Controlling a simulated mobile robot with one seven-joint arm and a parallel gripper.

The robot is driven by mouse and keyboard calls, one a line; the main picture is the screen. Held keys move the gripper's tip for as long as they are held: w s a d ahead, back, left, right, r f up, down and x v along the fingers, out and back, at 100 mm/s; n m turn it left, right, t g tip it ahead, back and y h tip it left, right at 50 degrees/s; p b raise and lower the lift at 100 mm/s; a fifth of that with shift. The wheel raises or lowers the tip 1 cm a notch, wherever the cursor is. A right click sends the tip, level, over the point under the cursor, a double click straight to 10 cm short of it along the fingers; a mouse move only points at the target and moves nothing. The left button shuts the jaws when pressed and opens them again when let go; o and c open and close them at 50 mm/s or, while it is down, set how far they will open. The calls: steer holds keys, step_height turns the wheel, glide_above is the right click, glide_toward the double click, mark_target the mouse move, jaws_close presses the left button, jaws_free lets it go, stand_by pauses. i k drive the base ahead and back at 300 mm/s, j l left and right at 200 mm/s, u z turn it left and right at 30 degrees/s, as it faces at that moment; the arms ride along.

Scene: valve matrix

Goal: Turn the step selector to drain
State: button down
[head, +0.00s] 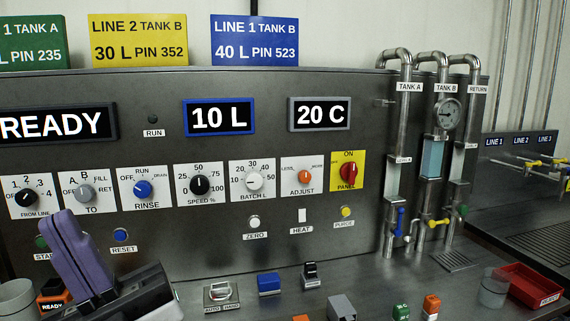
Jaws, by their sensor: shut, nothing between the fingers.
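The step selector is most likely the blue knob (143,188) on a white plate labelled RINSE, in the left half of the steel panel. OFF, RUN and a small word at the right that looks like DRAIN are printed around it. I cannot tell surely which mark its pointer faces. My gripper (66,222) has purple fingers, shut and empty, pointing up at the lower left. It is below and left of the blue knob, apart from it, in front of the panel under the TO knob (88,193). Its fingers partly cover the panel's lower left.
The SPEED knob (200,186) flanks the blue knob on the right. A blue RESET button (121,234) sits below it. A READY display (52,124) is above left. Blocks, including a blue one (269,283), and a red tray (530,287) stand on the bench. Pipes (393,150) rise at right.

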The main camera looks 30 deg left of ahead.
mark_target(142, 189)
steer(key=u, duration=1.45)
steer(key=k+j+z, duration=0.1)
steer(key=k+z, duration=0.5)
steer(key=i+j, duration=0.05)
